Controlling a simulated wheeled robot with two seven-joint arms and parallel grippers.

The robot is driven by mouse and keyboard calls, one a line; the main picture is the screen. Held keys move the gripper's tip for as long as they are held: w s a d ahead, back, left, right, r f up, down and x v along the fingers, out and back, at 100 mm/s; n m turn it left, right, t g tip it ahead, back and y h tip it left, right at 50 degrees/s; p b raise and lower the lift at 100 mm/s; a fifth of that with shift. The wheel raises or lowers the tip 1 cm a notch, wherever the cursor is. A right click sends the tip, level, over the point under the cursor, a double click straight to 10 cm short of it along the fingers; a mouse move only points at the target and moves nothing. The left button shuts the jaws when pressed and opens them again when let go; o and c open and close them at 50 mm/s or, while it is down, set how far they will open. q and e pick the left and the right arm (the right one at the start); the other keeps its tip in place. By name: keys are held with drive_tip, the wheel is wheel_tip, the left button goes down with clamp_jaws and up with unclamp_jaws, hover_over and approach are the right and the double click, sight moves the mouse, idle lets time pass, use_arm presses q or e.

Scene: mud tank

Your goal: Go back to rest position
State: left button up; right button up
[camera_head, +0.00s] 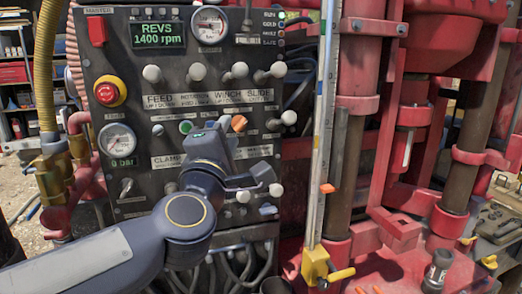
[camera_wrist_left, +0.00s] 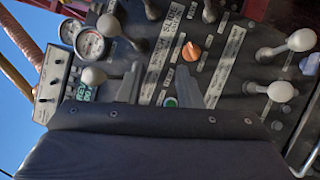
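My left arm comes in from the lower left of the head view. Its left gripper (camera_head: 243,160) is in front of the dark control panel (camera_head: 116,58), at the lower middle part with the levers. In the left wrist view the left gripper (camera_wrist_left: 172,84) shows two grey fingers standing apart with nothing held between them. A green button (camera_wrist_left: 170,102) and an orange knob (camera_wrist_left: 191,51) appear between or just beyond the fingers. Whether the fingers touch the panel I cannot tell. My right gripper is not in view.
White-knobbed levers (camera_head: 239,70) stick out of the panel around the gripper. A red emergency button (camera_head: 107,92) and pressure gauge (camera_head: 117,140) are at left. A yellow hose (camera_head: 45,70) runs left of the panel. A red drill frame (camera_head: 350,150) and upright ruler (camera_head: 322,130) stand right.

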use_arm(q)
drive_tip(key=s+a+f+m+g, duration=0.5)
drive_tip(key=s+f, duration=0.3)
drive_tip(key=f, duration=0.4)
drive_tip(key=s+a+f+m+g, duration=0.4)
drive_tip(key=s+f+m+g, duration=0.1)
drive_tip(key=s+f, duration=0.4)
drive_tip(key=s+a+f+m+g+h, duration=0.1)
drive_tip(key=s+a+f+m+g, duration=0.4)
drive_tip(key=f, duration=0.9)
drive_tip(key=s+m, duration=0.2)
drive_tip(key=s, duration=0.2)
drive_tip(key=shift+s+a+f, duration=0.15)
drive_tip(key=shift+a+f, duration=0.15)
